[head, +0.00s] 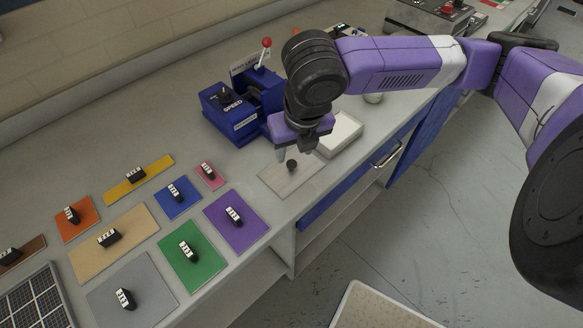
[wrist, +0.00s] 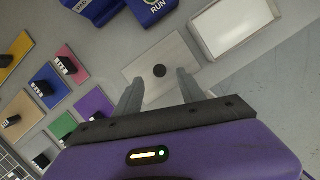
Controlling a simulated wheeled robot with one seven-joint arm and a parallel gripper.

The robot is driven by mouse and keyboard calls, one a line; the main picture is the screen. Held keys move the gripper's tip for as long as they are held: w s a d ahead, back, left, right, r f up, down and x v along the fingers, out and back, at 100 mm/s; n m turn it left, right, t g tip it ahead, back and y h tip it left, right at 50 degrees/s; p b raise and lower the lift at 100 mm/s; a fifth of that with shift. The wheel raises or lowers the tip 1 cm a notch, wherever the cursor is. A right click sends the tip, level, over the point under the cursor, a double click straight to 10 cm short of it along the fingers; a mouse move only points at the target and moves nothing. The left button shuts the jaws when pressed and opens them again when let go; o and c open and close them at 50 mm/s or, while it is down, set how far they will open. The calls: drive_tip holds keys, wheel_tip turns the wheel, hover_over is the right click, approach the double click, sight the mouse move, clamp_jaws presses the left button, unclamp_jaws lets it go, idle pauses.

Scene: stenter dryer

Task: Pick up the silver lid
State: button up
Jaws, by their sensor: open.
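The silver lid (head: 274,180) is a flat pale-grey plate with a round black knob (head: 292,165), lying on the counter near its front edge. It also shows in the wrist view as a pale plate (wrist: 172,46) with the knob (wrist: 160,71) at its middle. My gripper (head: 296,152) is above the lid in the head view, its fingers pointing down and partly in front of the lid's far side. In the wrist view my gripper (wrist: 157,82) has its two fingers apart, with the knob showing between and just beyond the tips. Nothing is held.
A white open box (head: 345,133) stands right of the lid. A blue control unit (head: 232,110) with a red-knobbed lever is behind it. Several coloured plates with black handles, including a purple one (head: 252,226), lie to the left. A drawer handle (head: 387,153) juts from the front.

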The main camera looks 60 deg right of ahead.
sight(292, 163)
drive_tip(key=shift+p+x, duration=0.35)
drive_tip(key=shift+x, duration=2.25)
drive_tip(key=shift+a, duration=0.1)
clamp_jaws()
